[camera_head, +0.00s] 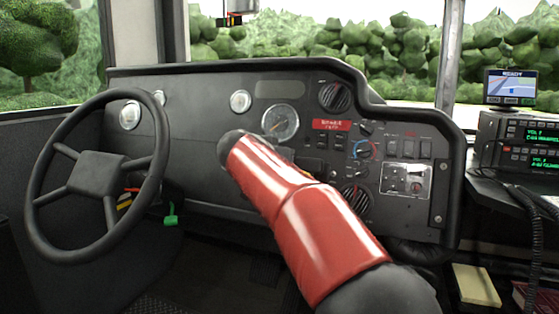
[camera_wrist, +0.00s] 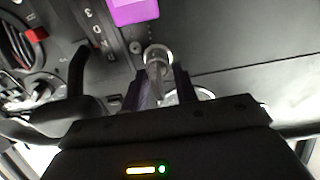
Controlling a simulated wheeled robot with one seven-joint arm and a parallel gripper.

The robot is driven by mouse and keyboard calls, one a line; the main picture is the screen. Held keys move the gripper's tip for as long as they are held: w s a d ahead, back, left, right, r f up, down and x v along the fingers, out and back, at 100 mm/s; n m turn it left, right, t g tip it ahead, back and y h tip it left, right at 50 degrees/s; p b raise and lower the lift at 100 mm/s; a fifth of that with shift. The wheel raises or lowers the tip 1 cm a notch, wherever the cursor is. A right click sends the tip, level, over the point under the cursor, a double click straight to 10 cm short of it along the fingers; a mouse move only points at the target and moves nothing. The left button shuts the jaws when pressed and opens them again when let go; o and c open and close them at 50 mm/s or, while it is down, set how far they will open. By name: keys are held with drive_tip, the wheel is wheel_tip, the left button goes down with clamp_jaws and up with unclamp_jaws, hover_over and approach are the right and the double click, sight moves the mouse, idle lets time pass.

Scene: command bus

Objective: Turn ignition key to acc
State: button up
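In the wrist view a round silver ignition lock (camera_wrist: 158,54) sits on the dark dash panel. A grey key-like piece (camera_wrist: 154,82) reaches from it down towards me. My gripper (camera_wrist: 160,84) has one dark finger on each side of this piece. Whether the fingers press on it or stand a little apart cannot be told. In the head view my red arm reaches to the dash, and my gripper and the lock do not show there.
The steering wheel (camera_head: 95,185) stands left of my arm. A purple tag (camera_wrist: 133,10) is above the lock in the wrist view. A black lever (camera_wrist: 79,72) is to its left. A green piece (camera_head: 171,216) hangs below the dash. A radio unit (camera_head: 522,140) is far right.

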drive_tip(key=v, duration=0.7)
drive_tip(key=shift+s+b, duration=0.3)
drive_tip(key=shift+s, duration=0.05)
drive_tip(key=shift+a+r, duration=0.1)
drive_tip(key=shift+a, duration=0.1)
